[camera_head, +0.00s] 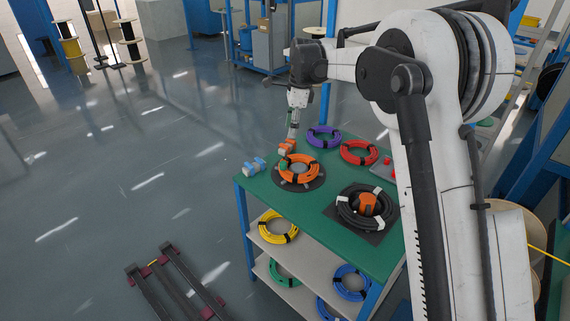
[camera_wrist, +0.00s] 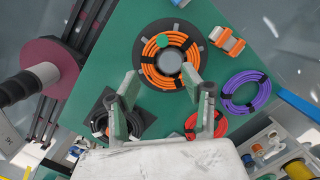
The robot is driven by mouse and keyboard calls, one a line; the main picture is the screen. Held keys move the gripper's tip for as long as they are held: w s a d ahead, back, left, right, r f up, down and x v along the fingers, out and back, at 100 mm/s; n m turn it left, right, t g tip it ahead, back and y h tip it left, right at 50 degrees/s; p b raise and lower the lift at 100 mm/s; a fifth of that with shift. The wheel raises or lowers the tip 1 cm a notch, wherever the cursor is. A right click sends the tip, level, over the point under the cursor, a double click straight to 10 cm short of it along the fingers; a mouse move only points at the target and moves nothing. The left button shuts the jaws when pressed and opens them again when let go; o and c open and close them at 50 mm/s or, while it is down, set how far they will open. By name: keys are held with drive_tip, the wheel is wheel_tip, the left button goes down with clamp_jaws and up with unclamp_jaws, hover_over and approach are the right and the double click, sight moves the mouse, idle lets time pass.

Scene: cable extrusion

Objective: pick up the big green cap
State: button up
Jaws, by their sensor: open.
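The green cap (camera_wrist: 177,39) is a round green disc on the ring of the orange cable coil (camera_wrist: 150,66) in the wrist view. In the head view the cap (camera_head: 283,164) is a small green spot at the left of the orange coil (camera_head: 298,179). My gripper (camera_wrist: 162,80) is open and empty, its two fingers spread apart. In the wrist view the cap appears beyond the fingertips, slightly right of the gap's middle.
The green table (camera_head: 320,215) also holds purple (camera_head: 324,136), red (camera_head: 359,152) and black (camera_head: 351,211) coils. An orange-and-white block (camera_head: 287,147) is close to my gripper. Lower shelves hold more coils.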

sight(283, 163)
drive_tip(key=shift+m, duration=0.3)
drive_tip(key=a+f, duration=0.1)
drive_tip(key=f, duration=0.9)
drive_tip(key=a+f+b, duration=0.1)
drive_tip(key=f, duration=0.4)
drive_tip(key=shift+w+a+f, duration=0.15)
drive_tip(key=shift+w+a, duration=0.15)
drive_tip(key=shift+w, duration=0.05)
drive_tip(key=c, duration=0.7)
